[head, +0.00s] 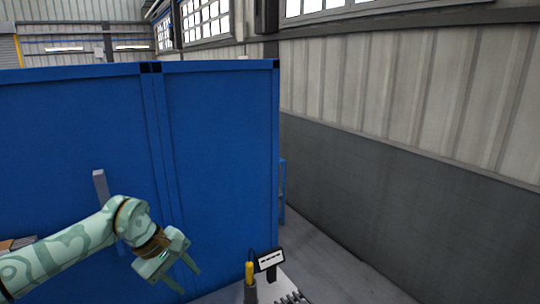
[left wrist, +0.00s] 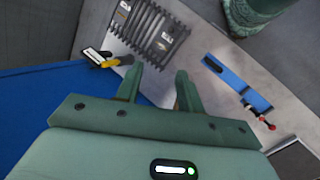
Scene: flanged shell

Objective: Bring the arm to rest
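My left arm comes in from the left in the head view, and its gripper (head: 184,278) hangs in front of a blue panel, pointing down and to the right. In the left wrist view the two fingers of this gripper (left wrist: 158,82) stand apart with nothing between them. The fingers are over or in front of a grey work surface (left wrist: 195,75) and touch nothing that I can see. My right gripper is in neither view.
A tall blue panel (head: 215,150) stands behind the arm. A blue strip (left wrist: 237,82) lies right of the rack. Floor at right is clear.

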